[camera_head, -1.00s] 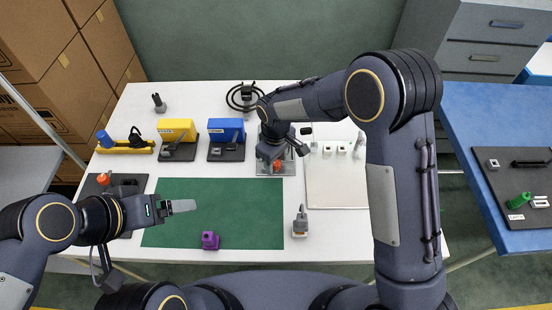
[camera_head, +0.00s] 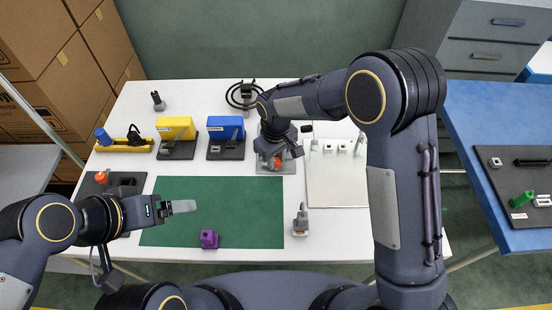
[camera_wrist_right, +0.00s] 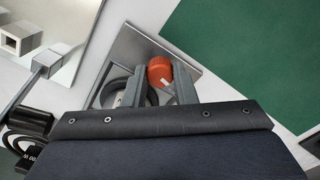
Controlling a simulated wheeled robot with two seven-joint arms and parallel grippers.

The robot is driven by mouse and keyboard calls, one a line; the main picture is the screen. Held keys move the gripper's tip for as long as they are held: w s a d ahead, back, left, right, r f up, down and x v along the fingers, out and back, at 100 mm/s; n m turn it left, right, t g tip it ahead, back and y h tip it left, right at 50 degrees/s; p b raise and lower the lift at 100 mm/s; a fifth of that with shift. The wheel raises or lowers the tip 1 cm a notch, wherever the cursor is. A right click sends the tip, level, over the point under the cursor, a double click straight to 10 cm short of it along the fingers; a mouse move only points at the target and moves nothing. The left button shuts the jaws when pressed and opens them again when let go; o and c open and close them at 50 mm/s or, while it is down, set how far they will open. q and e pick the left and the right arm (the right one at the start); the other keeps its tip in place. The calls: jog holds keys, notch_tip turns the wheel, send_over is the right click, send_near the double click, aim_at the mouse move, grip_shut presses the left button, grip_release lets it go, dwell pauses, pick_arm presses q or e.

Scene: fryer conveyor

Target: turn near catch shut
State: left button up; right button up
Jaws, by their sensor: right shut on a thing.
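The orange-red catch (camera_head: 276,163) stands on a metal plate (camera_head: 289,168) at the middle of the white table. It also shows in the right wrist view (camera_wrist_right: 160,72), between the two fingers. My right gripper (camera_head: 274,158) reaches down over the plate and is shut on this catch. Its fingers (camera_wrist_right: 158,88) hide part of the catch and of a dark ring beside it. My left gripper (camera_head: 182,207) hangs over the left part of the green mat, away from the plate; I cannot tell whether its jaws are open.
The green mat (camera_head: 240,190) lies in front of the plate, with a purple block (camera_head: 209,239) at its front edge. A pale board (camera_head: 336,190) lies right of the plate. Yellow (camera_head: 176,128) and blue (camera_head: 225,128) blocks stand at the back left.

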jog(key=m+b, duration=0.1)
jog(key=m, duration=0.2)
jog(key=shift+m, duration=0.3)
jog(key=m+b, duration=0.1)
jog(key=m, duration=0.2)
jog(key=shift+m, duration=0.3)
jog(key=m, duration=0.3)
jog(key=shift+m, duration=2.6)
jog(key=o, duration=1)
